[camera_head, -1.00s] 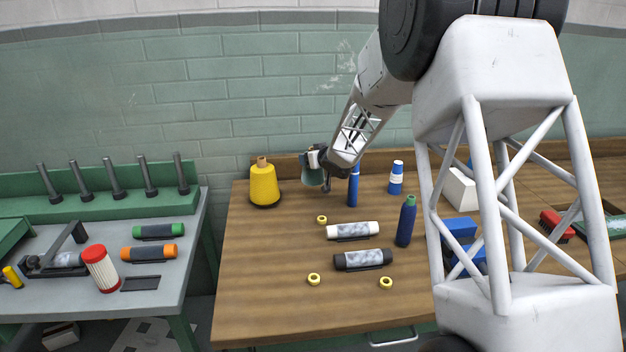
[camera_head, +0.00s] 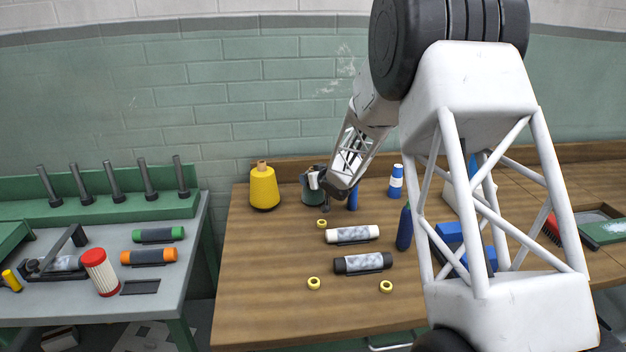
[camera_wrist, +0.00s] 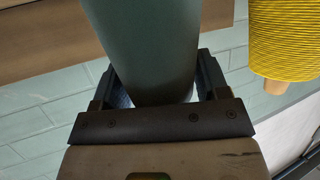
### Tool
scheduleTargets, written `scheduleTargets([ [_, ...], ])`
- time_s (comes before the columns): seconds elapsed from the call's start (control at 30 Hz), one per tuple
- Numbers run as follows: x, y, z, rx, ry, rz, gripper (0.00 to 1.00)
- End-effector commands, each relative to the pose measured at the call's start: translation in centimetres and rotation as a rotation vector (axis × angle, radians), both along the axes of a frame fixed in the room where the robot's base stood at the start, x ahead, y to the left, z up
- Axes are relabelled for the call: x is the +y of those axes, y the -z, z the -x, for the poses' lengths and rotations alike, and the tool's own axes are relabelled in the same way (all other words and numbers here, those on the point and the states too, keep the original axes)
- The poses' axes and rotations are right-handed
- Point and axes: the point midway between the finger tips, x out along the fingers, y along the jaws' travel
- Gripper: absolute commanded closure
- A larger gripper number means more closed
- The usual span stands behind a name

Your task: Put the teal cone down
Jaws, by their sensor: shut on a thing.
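The teal cone (camera_head: 311,197) is near the back of the wooden table, just right of the yellow cone. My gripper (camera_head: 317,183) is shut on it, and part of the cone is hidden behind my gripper. In the wrist view the teal cone (camera_wrist: 150,50) fills the middle, between the two dark fingers of my gripper (camera_wrist: 158,88). I cannot tell whether the cone's base touches the table.
The yellow cone (camera_head: 264,188) stands close on the left; it also shows in the wrist view (camera_wrist: 285,40). A blue tube (camera_head: 353,196) stands close on the right. A small yellow ring (camera_head: 321,223) lies just in front. The table's (camera_head: 262,270) front left is clear.

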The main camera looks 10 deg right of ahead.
Motion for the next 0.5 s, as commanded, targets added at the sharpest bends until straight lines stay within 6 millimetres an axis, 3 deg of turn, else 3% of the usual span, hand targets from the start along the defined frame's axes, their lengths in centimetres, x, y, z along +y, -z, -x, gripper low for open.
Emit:
scheduleTargets([
  [0.5,0.0,0.81,-0.01,-0.001,0.0,0.0,0.61],
])
